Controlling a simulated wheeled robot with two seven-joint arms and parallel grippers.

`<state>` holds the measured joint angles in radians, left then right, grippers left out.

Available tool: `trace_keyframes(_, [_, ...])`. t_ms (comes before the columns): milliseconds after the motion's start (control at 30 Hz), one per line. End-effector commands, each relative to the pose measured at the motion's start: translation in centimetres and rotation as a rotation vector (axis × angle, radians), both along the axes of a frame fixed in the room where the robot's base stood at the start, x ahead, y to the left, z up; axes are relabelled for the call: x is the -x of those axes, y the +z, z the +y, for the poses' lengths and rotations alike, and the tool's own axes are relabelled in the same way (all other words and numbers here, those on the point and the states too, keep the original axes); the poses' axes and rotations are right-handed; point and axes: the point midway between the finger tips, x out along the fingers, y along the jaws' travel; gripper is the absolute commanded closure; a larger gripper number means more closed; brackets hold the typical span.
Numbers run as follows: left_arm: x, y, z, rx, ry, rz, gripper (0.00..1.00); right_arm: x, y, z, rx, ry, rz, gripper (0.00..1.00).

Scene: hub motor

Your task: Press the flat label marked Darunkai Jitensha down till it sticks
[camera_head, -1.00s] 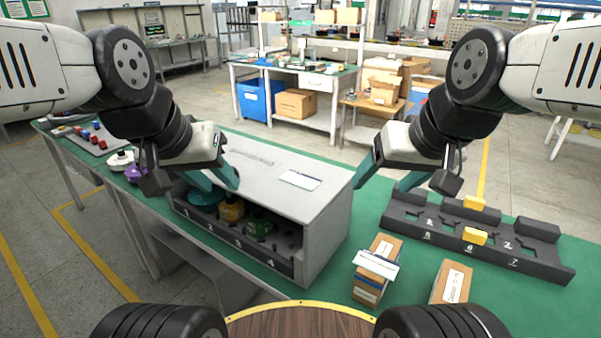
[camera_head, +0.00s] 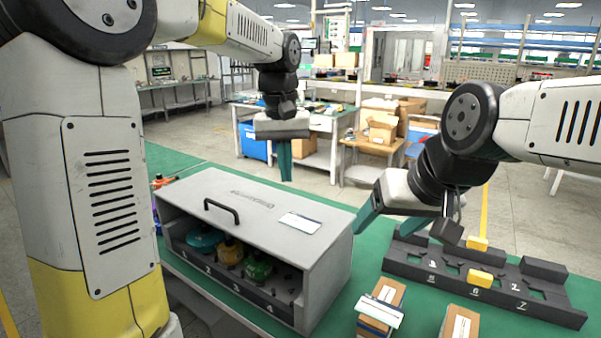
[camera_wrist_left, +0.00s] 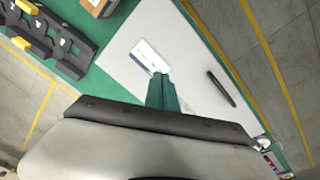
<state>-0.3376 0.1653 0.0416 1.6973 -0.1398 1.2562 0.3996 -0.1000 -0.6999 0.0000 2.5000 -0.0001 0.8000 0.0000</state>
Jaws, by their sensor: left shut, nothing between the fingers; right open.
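A flat white label (camera_head: 300,222) with a blue edge lies on top of the grey cabinet (camera_head: 258,196); its print is too small to read. It also shows in the left wrist view (camera_wrist_left: 150,56). My left gripper (camera_head: 286,178) is shut and empty, pointing down above the cabinet top. In the left wrist view its fingertips (camera_wrist_left: 162,76) appear just beside the label's lower right edge; the head view shows them above the label, apart from it. My right gripper (camera_head: 390,216) is open and empty, right of the cabinet.
A black handle (camera_head: 221,211) stands on the cabinet top. Colored round parts (camera_head: 230,251) sit in numbered slots inside. Another white label (camera_head: 379,311) rests on a carton (camera_head: 390,293), with a second carton (camera_head: 460,323) beside it. A black numbered rack (camera_head: 440,274) holds yellow blocks.

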Motion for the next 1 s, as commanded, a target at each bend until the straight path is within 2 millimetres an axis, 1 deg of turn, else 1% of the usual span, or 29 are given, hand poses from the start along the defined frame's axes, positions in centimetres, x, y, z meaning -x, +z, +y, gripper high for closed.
trace_keyframes(33, [-0.9, -0.6, -1.0, -0.014, 0.000, 0.022, 1.00, 0.0, 0.0, 0.0, 0.000, 0.000, 0.000, 0.29])
trace_keyframes(100, [-1.7, -1.1, -1.9, -0.030, 0.005, 0.043, 1.00, 0.0, 0.0, 0.0, 0.000, 0.000, 0.000, 0.29])
trace_keyframes(200, [-2.5, -1.6, -2.8, -0.044, 0.012, 0.062, 1.00, 0.0, 0.0, 0.0, 0.000, 0.000, 0.000, 0.29])
trace_keyframes(267, [-2.6, -1.8, -3.1, -0.050, 0.013, 0.069, 1.00, 0.0, 0.0, 0.0, 0.000, 0.000, 0.000, 0.29])
trace_keyframes(433, [-2.7, -3.2, -3.2, -0.053, 0.016, 0.074, 1.00, 0.0, 0.0, 0.0, 0.000, 0.000, 0.000, 0.29])
trace_keyframes(600, [-2.7, -5.6, -3.2, -0.053, 0.016, 0.074, 1.00, 0.0, 0.0, 0.0, 0.000, 0.000, 0.000, 0.29])
trace_keyframes(733, [-2.7, -7.0, -3.2, -0.053, 0.016, 0.074, 1.00, 0.0, 0.0, 0.0, 0.000, 0.000, 0.000, 0.29])
trace_keyframes(867, [-2.7, -7.7, -3.2, -0.052, 0.016, 0.072, 1.00, 0.0, 0.0, 0.0, 0.000, 0.000, 0.000, 0.29])
trace_keyframes(1000, [-2.7, -7.9, -3.2, -0.052, 0.016, 0.071, 1.00, 0.0, 0.0, 0.0, 0.000, 0.000, 0.000, 0.29])
